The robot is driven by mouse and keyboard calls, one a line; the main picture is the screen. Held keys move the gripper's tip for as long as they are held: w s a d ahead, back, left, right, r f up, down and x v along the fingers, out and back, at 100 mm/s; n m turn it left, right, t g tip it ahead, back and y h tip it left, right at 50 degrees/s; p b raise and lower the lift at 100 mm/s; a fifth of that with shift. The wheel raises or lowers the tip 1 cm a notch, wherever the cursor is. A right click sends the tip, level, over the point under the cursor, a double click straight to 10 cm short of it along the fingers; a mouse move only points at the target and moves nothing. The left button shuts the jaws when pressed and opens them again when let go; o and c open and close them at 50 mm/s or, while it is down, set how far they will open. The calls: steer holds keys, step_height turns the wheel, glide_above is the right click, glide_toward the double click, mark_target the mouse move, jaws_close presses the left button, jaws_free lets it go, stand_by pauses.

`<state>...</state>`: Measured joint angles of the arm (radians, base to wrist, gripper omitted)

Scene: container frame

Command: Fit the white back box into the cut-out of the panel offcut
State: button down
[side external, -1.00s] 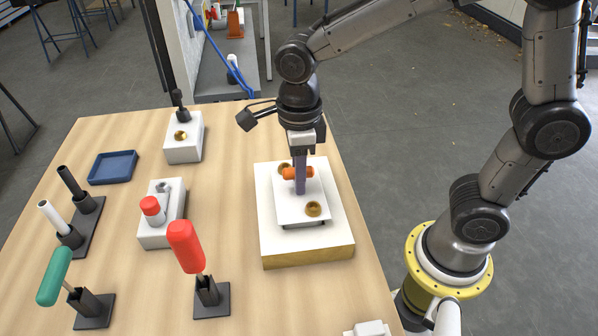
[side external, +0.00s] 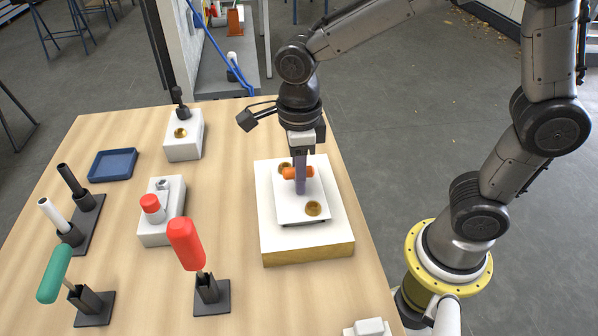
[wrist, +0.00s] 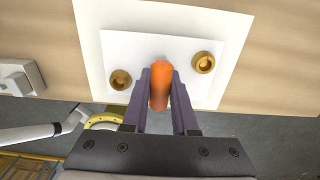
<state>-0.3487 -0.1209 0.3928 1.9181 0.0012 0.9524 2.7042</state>
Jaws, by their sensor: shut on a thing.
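The white back box (side external: 290,211) shows as a white plate with two brass round fittings and an orange grip in its middle. My gripper (side external: 300,180) points down and is shut on the orange grip; the wrist view also shows my gripper (wrist: 160,85) with a finger on each side of it. The box is over the middle of the panel offcut (side external: 275,245), a thick white-topped slab with a tan edge. A thin dark strip shows along the box's near edge. The cut-out is hidden beneath the box, so I cannot tell how deep it sits.
Left of the panel stand a white block with a red knob (side external: 152,204), a red-handled tool (side external: 185,245) in a holder, a green-handled tool (side external: 54,275) and a blue tray (side external: 112,166). A white block (side external: 183,138) stands behind. Bare table lies between.

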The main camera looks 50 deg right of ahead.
steer(key=shift+f, duration=1.1)
stand_by(0.9)
steer(key=c, duration=0.6)
jaws_free()
steer(key=shift+r, duration=0.15)
step_height(320, 180, up, 14)
steer(key=shift+f, duration=0.2)
stand_by(0.4)
steer(key=shift+r, duration=3)
